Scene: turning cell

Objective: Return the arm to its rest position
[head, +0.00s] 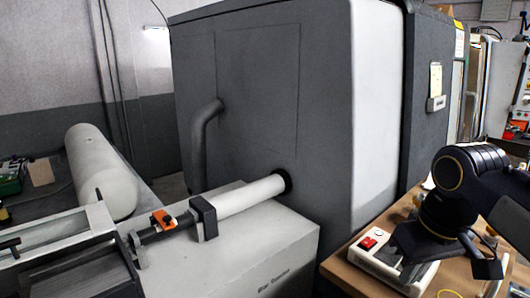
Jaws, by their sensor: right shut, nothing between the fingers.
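My right arm comes in from the right edge, black with thin gold rings. My right gripper (487,267) is low at the right, above the wooden table (345,266). It is shut, with nothing held between its fingers. Behind and to the left of it, partly covered by the arm, is a white control box (385,262) with a red switch (368,243). I cannot tell the exact height of the gripper above the table. My left gripper is not in view.
A large grey machine cabinet (255,110) stands in the middle. A white tube (250,196) runs into its side above a pale housing (250,245). An orange clamp (162,221) sits on the bar. A white cylinder (98,170) lies at the left. Shelving stands behind my arm.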

